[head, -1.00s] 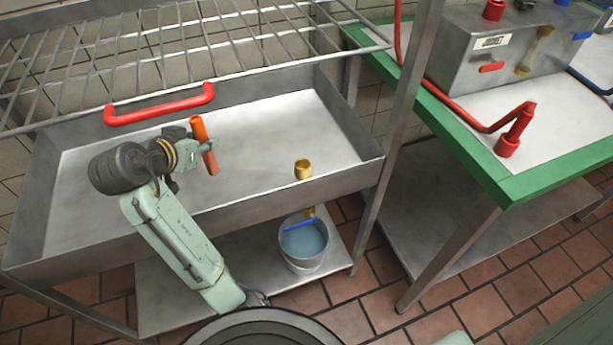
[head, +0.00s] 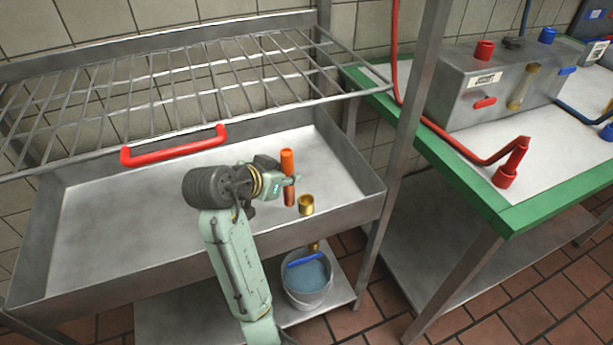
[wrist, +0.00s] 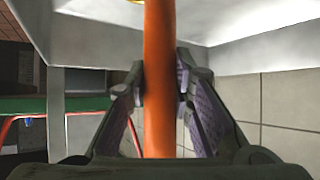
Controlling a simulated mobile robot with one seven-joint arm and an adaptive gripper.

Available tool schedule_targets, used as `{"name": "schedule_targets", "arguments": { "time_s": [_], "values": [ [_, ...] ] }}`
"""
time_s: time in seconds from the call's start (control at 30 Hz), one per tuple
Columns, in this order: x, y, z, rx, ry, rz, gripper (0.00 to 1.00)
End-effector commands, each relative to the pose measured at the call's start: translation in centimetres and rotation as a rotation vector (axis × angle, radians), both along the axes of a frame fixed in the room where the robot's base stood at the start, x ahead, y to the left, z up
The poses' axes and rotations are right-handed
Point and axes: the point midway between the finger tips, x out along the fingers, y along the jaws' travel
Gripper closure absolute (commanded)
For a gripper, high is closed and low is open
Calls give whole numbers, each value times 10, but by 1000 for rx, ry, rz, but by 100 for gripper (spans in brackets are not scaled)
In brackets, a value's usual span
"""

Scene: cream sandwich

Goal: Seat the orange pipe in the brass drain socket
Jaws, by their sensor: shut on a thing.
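The orange pipe (head: 288,162) is upright in my gripper (head: 289,181), which is shut on it around its middle. In the wrist view the orange pipe (wrist: 158,80) runs between the two fingers of my gripper (wrist: 160,85). The brass drain socket (head: 306,204) stands in the sink basin near its front right. The pipe is just left of the socket and looks apart from it. Its lower end shows above the basin floor, close to the socket's rim height. In the wrist view only a sliver of brass (wrist: 134,2) shows at the top edge.
The steel basin (head: 120,210) has a red handle (head: 175,146) and a wire rack (head: 200,75) above it. A bucket (head: 308,285) stands below the socket. A steel post (head: 405,130) and a green-edged table (head: 470,165) are at the right. The basin's left side is clear.

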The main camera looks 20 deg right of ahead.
Motion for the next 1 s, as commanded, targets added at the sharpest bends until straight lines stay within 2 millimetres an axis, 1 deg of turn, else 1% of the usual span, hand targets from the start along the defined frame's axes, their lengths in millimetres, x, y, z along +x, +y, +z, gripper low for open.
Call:
{"name": "schedule_targets", "arguments": {
  "time_s": [0.03,0.1,0.27,0.37,0.43,0.5,0.6,1.0],
  "values": [
    [0,-12,2,0,2,-3,100],
    [0,-23,1,0,2,-2,100],
    [1,-35,0,-1,1,0,100],
    [1,-48,1,0,2,-2,100],
    [1,-47,-13,1,9,2,100],
    [1,-46,-24,0,7,1,100],
    [1,-46,-33,0,3,2,100],
    [2,-46,-39,0,0,1,100]
  ]
}}
